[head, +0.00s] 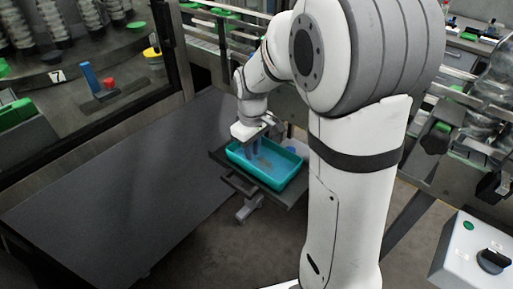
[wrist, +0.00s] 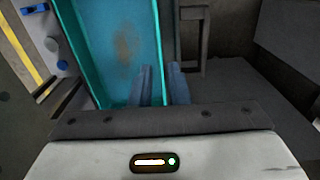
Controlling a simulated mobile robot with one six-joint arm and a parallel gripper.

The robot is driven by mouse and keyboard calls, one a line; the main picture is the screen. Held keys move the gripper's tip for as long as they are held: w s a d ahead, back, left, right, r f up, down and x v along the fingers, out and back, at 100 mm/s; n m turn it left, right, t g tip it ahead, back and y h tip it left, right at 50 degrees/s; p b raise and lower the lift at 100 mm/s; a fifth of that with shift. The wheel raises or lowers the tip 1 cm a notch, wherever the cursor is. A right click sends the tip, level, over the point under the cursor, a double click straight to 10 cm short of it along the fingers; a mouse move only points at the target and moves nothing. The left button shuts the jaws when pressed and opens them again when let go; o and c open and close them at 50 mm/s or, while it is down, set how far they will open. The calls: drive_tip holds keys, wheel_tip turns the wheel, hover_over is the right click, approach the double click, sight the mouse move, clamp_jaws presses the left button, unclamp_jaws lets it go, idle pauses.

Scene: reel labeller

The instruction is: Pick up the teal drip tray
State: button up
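The teal drip tray (head: 290,176) sits on a small dark cart in the head view. It is rectangular and open-topped, with a brownish stain on its floor. In the wrist view the tray (wrist: 110,45) fills the upper left. My gripper (head: 254,147) is low over the tray's far left end in the head view. In the wrist view the two blue-grey fingers of my gripper (wrist: 161,84) stand apart, with the tray's side wall running between them. The left finger is on the inner side and the right one outside. Contact with the wall cannot be made out.
The dark cart top (head: 225,160) shows around the tray. A dark grey table (head: 110,190) lies to the left. A conveyor frame (head: 215,35) runs behind. A white control box (head: 475,255) with a black knob stands at the lower right. Small blue items (wrist: 35,8) lie left of the tray.

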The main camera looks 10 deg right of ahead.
sight(251, 165)
drive_tip(key=f, duration=0.8)
drive_tip(key=shift+w+a+p, duration=0.25)
drive_tip(key=shift+w+p, duration=0.05)
drive_tip(key=shift+p, duration=0.05)
clamp_jaws()
